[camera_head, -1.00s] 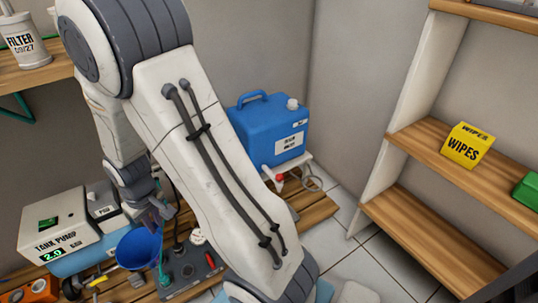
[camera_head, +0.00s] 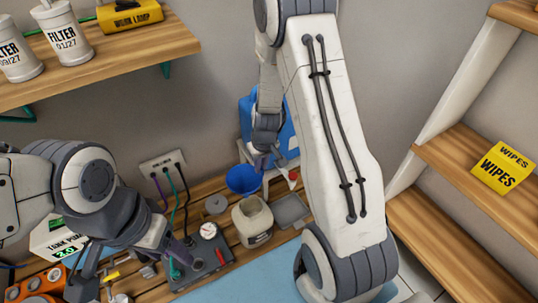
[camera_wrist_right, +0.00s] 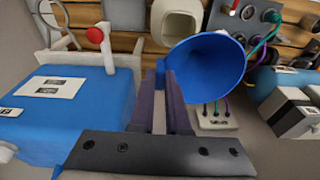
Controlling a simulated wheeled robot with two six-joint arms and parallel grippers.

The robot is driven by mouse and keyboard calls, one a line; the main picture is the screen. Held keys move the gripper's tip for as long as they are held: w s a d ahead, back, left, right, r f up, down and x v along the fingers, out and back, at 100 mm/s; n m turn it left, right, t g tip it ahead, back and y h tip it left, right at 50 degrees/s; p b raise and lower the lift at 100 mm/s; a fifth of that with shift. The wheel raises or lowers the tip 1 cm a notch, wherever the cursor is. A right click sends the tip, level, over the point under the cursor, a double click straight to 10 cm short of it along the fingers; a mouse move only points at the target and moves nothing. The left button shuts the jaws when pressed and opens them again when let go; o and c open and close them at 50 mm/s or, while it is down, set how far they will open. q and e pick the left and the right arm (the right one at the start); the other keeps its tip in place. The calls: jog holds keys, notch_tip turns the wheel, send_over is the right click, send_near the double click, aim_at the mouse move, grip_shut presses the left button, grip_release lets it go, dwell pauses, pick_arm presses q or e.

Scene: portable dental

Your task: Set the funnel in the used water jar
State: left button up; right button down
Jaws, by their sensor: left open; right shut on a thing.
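The blue funnel (camera_head: 243,179) is held by my right gripper (camera_head: 264,160) above the bench, behind and slightly left of the jar. The right wrist view shows the funnel (camera_wrist_right: 207,68) pinched at its edge between the fingers (camera_wrist_right: 166,100), its wide mouth in view. The used water jar (camera_head: 253,224) is a cream, open-topped jar with a dark label, standing on the slatted bench; it also shows in the right wrist view (camera_wrist_right: 180,18). Funnel and jar are apart. My left gripper (camera_head: 172,250) is open over the control panel; its fingers are partly hidden by the arm.
A grey panel with a gauge (camera_head: 208,231) stands left of the jar. A grey disc (camera_head: 215,203) and a grey square tray (camera_head: 291,210) flank it. A blue tank (camera_head: 246,112) stands behind. The tank pump (camera_head: 60,238) is at left.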

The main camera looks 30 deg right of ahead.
pick_arm(q)
notch_tip(320, 180, down, 5)
jog(key=b, duration=0.5)
jog(key=shift+r+b, duration=0.1)
jog(key=shift+b, duration=0.2)
pick_arm(e)
notch_tip(320, 180, down, 7)
jog(key=d, duration=0.1)
jog(key=shift+r, duration=0.15)
jog(key=shift+d, duration=0.1)
pick_arm(q)
jog(key=shift+f, duration=0.2)
dwell(0.4)
notch_tip(320, 180, down, 7)
jog(key=b, duration=0.7)
jog(key=shift+b, duration=0.3)
pick_arm(e)
notch_tip(320, 180, down, 7)
pick_arm(q)
jog(key=shift+f+b, duration=0.8)
jog(key=shift+f, duration=0.1)
pick_arm(e)
jog(key=shift+f, duration=0.8)
